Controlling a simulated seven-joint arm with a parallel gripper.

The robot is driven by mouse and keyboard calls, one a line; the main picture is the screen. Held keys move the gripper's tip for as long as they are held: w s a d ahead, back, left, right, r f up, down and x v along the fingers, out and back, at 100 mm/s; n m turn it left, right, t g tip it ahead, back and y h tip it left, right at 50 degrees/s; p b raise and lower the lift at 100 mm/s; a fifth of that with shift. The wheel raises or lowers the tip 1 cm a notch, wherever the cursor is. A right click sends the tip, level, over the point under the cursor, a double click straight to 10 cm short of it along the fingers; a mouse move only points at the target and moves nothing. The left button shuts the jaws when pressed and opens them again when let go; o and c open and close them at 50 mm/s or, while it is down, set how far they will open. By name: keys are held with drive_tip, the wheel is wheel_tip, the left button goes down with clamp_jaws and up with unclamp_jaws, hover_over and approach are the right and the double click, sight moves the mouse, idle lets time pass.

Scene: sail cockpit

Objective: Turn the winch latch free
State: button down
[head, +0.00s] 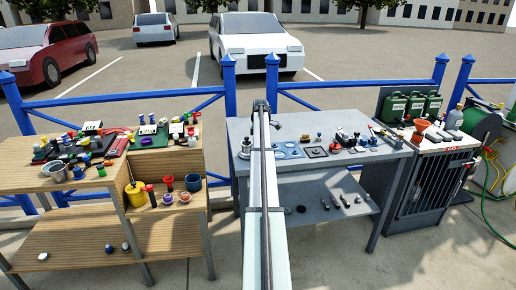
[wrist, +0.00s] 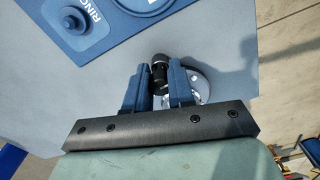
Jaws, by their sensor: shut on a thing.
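The winch latch shows in the wrist view as a dark handle (wrist: 159,62) over a round silver base (wrist: 203,84) on the grey table top. My gripper (wrist: 157,80) has its two blue fingers on either side of the dark handle and is shut on it. The fingers and palm hide part of the handle and base. In the head view a silver fitting (head: 245,146) shows just left of my arm on the grey table; it looks like the same winch. My arm hides the fingers there.
Blue plates, one lettered RING (wrist: 92,22), lie beside the winch. The grey table (head: 236,127) also bears several small fittings to the right. A wooden bench (head: 25,160) with pots stands left, and a dark cabinet (head: 425,190) with green cans stands right.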

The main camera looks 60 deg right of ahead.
drive_tip(key=shift+w, duration=0.15)
drive_tip(key=n, duration=0.4)
idle(0.4)
drive_tip(key=shift+n, duration=0.3)
drive_tip(key=n, duration=0.4)
drive_tip(key=shift+a, duration=0.1)
